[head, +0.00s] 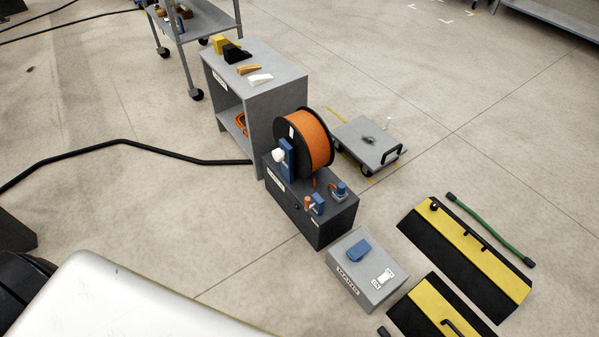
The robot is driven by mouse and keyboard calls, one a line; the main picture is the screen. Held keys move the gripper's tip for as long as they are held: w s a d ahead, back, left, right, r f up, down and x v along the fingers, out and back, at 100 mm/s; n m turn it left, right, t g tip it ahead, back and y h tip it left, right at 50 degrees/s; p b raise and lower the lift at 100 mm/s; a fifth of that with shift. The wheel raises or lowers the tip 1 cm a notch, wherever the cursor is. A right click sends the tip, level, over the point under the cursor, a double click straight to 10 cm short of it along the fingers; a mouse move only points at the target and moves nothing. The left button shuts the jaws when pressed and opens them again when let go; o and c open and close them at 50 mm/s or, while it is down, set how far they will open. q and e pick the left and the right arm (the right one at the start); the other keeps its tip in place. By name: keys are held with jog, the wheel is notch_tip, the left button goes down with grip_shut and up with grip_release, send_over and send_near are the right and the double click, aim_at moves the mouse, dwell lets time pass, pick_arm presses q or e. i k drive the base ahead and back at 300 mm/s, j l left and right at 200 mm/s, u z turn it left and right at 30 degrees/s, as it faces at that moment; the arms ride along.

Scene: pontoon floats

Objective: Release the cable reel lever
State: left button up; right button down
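The cable reel (318,141), a black-flanged drum wound with orange cable, stands upright on a dark grey box (311,232) near the middle of the head view. A blue upright bracket with a white knob (279,155) sits at the reel's left side. On the box top in front of the reel are a small blue fitting with an orange-topped upright piece (308,203) and another blue fitting (341,190). I cannot tell for sure which of these is the reel lever. Neither of my grippers is in view.
A grey cabinet (280,102) with wedges on top stands behind the reel. A flat dolly (365,145) is right of it. A low grey box (345,280) with a blue pedal-like piece and yellow-black ramps (468,258) lie in front and right. A black cable (125,142) crosses the floor left.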

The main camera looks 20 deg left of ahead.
aim_at(308, 207)
jog(key=i+j+z, duration=0.4)
jog(key=j, duration=0.85)
jog(key=i+j+z, duration=0.15)
jog(key=j+z, duration=0.25)
jog(key=j, duration=0.9)
jog(key=j+z, duration=0.4)
jog(key=j, duration=0.95)
